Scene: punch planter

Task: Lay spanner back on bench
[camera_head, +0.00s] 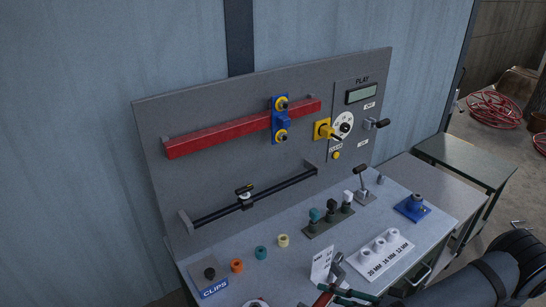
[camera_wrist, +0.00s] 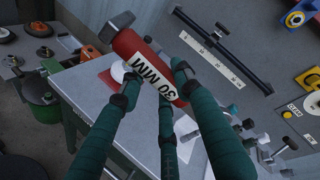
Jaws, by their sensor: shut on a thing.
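My gripper (camera_wrist: 158,75) has dark green fingers and is closed around a red cylindrical tool marked "30 MM", the spanner (camera_wrist: 143,57). It has a grey metal end at the upper left in the wrist view. The spanner is tilted and appears to be above the bench (camera_wrist: 92,100); the exact gap cannot be judged. In the head view, my gripper (camera_head: 338,292) is at the bottom centre, over the front edge of the bench (camera_head: 290,268). A bit of the red spanner (camera_head: 322,299) shows there, mostly hidden by the fingers.
A white socket tray (camera_head: 400,253), a lever block (camera_head: 330,222) and a blue holder (camera_head: 412,209) stand on the bench. Coloured rings (camera_head: 237,266) and a clips box (camera_head: 212,283) are at left. The upright panel (camera_head: 240,165) rises behind.

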